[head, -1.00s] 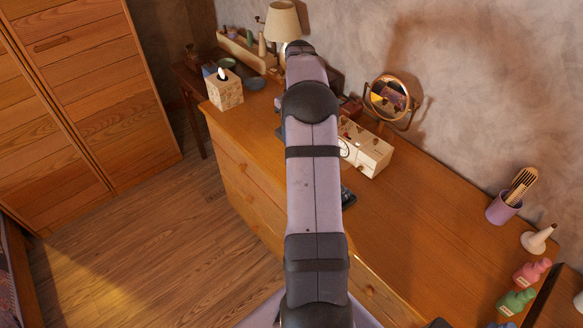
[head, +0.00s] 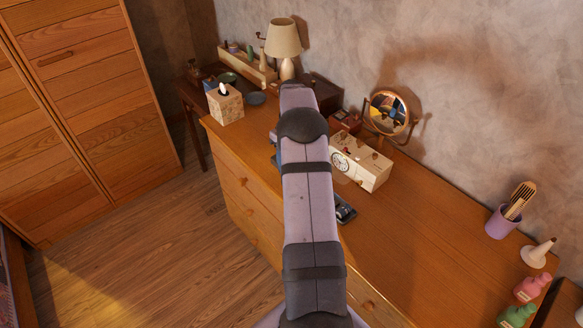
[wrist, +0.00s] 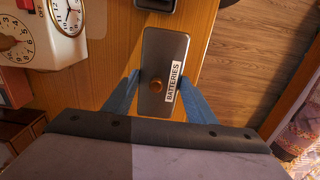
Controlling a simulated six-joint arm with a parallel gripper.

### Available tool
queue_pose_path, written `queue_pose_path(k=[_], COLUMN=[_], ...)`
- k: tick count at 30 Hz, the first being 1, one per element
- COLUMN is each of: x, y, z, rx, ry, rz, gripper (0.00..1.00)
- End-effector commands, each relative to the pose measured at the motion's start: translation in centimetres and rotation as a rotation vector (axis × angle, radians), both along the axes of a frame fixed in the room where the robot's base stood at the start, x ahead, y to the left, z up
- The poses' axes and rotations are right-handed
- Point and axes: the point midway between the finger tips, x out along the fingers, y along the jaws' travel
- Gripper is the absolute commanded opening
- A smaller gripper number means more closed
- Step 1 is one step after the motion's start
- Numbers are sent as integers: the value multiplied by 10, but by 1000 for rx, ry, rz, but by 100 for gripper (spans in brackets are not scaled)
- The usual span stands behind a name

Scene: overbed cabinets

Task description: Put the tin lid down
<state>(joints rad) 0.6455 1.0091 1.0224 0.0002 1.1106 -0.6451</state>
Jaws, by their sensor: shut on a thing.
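The tin lid (wrist: 162,55) is a grey rounded rectangle with a brown knob and a white label reading BATTERIES. It shows in the wrist view, between the two blue fingers of my gripper (wrist: 159,88), which is shut on it. The lid is over the wooden dresser top (wrist: 105,85); I cannot tell whether it touches the wood. My arm hides the lid in the head view. A dark, box-like thing is partly visible beyond the lid at the top of the wrist view (wrist: 157,4); a dark thing also shows right of my arm in the head view (head: 344,211).
A cream box with a dial (head: 360,163) stands close to the right of my arm. Behind it are a round mirror (head: 388,113) and a small red box (head: 345,120). A tissue box (head: 225,104) and a lamp (head: 284,42) stand farther back. The dresser's right-hand middle is clear.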

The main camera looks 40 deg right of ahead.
Motion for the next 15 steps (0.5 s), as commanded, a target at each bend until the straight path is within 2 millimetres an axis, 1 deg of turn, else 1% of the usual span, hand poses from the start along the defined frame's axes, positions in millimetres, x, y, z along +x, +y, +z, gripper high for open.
queue_pose_path(k=[5, 12, 15], x=[0, 0, 0], y=[0, 0, 0], z=[-5, -32, -37], rx=[0, 1, 0], ry=[0, 1, 0], rz=[0, 0, 0], gripper=[29, 29, 29])
